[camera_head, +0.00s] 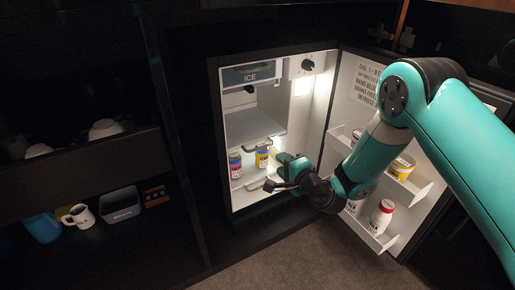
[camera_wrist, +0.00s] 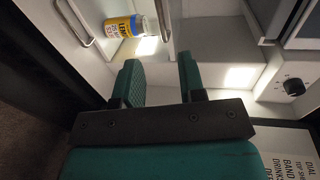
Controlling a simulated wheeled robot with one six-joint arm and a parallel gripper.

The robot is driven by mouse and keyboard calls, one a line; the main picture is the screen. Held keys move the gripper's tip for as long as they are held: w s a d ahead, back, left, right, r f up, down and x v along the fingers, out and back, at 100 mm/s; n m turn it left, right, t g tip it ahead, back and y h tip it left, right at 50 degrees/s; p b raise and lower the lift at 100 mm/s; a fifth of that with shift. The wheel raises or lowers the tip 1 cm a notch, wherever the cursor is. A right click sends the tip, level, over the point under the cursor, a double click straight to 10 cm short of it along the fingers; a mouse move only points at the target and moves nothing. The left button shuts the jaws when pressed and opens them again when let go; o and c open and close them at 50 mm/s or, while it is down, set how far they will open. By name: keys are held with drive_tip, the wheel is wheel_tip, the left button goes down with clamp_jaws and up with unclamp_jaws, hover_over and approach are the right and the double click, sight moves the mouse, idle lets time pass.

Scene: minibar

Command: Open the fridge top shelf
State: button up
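The fridge (camera_head: 218,150) stands open, with its door (camera_head: 345,95) swung to the right. The top shelf (camera_head: 258,122) is a white panel below the ice compartment, with a grey bar handle (camera_head: 262,142) at its front. This handle also shows at the top of the wrist view (camera_wrist: 164,22). My gripper (camera_head: 276,174) is at the fridge opening, below and in front of that handle. In the wrist view its two teal fingers (camera_wrist: 160,80) are apart with nothing between them. The top shelf looks pushed in.
A yellow can (camera_head: 262,157) and a red-blue can (camera_head: 235,165) stand on the lower shelf, which has its own handle (camera_head: 257,183). The ICE compartment (camera_head: 248,76) and a dial (camera_head: 308,65) are above. Door racks hold a white bottle (camera_head: 382,216) and a yellow tub (camera_head: 401,166).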

sight(261, 148)
drive_tip(key=b+x, duration=0.6)
drive_tip(key=x, duration=0.9)
drive_tip(key=shift+b, duration=0.3)
